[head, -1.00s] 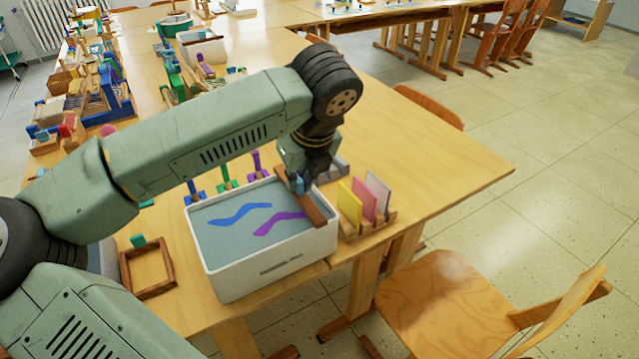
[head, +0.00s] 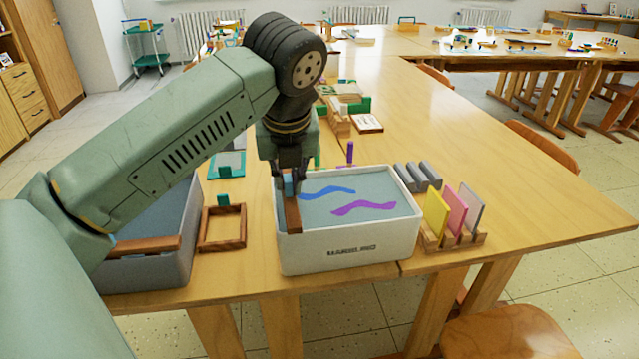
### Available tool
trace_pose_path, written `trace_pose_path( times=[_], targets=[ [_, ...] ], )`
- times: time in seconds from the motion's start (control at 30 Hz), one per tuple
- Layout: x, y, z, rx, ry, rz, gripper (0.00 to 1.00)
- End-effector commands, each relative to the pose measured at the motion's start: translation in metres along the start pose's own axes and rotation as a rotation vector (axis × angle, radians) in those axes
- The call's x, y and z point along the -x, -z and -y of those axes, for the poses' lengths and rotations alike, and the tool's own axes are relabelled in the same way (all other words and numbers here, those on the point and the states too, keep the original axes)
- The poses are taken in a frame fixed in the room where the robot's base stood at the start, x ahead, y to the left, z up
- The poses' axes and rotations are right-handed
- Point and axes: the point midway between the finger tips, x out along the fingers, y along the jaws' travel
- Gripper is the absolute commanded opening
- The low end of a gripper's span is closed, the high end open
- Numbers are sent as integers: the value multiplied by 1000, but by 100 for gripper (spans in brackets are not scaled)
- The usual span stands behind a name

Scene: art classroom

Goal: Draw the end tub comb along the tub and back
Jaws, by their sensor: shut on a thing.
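The white tub (head: 345,248) stands at the front edge of the table and holds grey-blue liquid with a blue and a purple wavy streak. The comb (head: 293,217) is a brown wooden bar with a small blue grip. It lies across the tub's left end, close to the left wall. My gripper (head: 289,186) points down over that end and is shut on the comb's blue grip. The fingers partly hide the grip, and whether the comb's teeth touch the liquid cannot be seen.
A grey tub (head: 190,240) with another wooden bar stands left, partly behind my arm. A wooden frame (head: 222,228) lies between the tubs. A rack (head: 450,238) with coloured cards and grey rolls (head: 418,176) stand right of the white tub. The table further right is clear.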

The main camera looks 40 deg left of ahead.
Motion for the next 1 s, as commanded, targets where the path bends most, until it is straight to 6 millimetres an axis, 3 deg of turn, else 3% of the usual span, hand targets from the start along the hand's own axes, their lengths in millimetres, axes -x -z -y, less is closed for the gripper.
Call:
trace_pose_path(
  times=[0.2, 0.57, 0.6, 0.87, 1.0],
  targets=[
    [0, 0, -14, 1, 0, -2, 0],
    [0, 0, -18, 2, -6, -2, 0],
    [0, 0, -18, 3, -6, -2, 13],
    [0, 0, -17, 3, -4, -1, 31],
    [0, 0, -16, 2, -2, -1, 32]
  ],
)
